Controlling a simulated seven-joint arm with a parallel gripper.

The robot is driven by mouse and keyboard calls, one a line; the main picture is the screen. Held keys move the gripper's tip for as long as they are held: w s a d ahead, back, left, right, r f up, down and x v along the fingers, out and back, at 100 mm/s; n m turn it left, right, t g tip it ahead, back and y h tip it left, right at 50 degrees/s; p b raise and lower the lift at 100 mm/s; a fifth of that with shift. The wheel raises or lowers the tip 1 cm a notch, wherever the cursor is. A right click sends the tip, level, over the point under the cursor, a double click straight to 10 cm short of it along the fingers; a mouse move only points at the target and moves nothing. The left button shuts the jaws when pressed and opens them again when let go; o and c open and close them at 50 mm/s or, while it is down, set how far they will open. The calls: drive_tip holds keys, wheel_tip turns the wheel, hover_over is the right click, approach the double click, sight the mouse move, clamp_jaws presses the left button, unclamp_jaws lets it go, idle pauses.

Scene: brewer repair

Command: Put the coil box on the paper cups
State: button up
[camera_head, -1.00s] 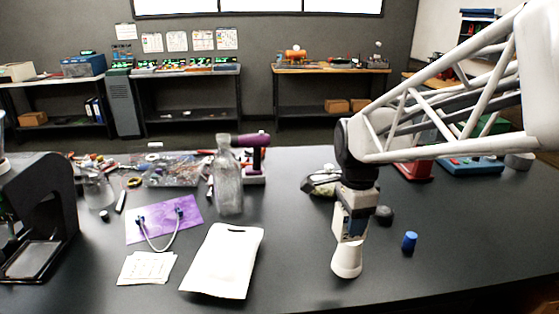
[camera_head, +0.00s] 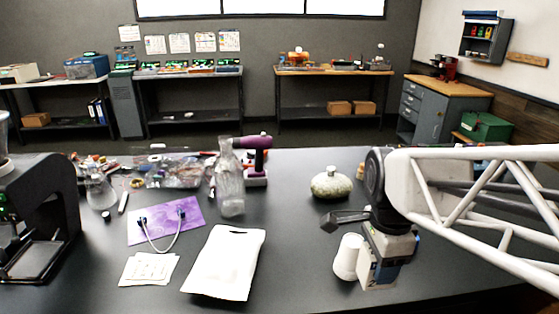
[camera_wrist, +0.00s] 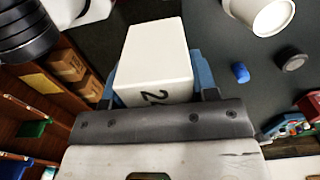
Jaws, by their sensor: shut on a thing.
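The coil box (camera_head: 380,272) is a white block with a dark number. My gripper (camera_head: 392,247) is shut on it, and the box is tilted. In the wrist view, the box (camera_wrist: 157,55) sits between my gripper's blue fingers (camera_wrist: 156,82). The paper cups (camera_head: 348,257) look like a white tapered stack standing on the dark table, just left of the box in the head view. They also show at the top right of the wrist view (camera_wrist: 262,12). I cannot tell whether the box touches the cups.
A white pouch (camera_head: 226,262) lies left of the cups, with bare table between. A speckled round jar (camera_head: 331,184) stands behind them. In the wrist view, a blue cap (camera_wrist: 240,72) and a dark round piece (camera_wrist: 293,60) are on the table near the cups.

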drive_tip(key=shift+w, duration=0.15)
hover_over(354, 241)
drive_tip(key=shift+w+f, duration=0.1)
drive_tip(key=shift+f, duration=0.65)
idle(0.3)
drive_tip(key=shift+f, duration=1.8)
drive_tip(key=shift+f, duration=0.15)
drive_tip(key=o, duration=1)
drive_tip(key=shift+r, duration=0.2)
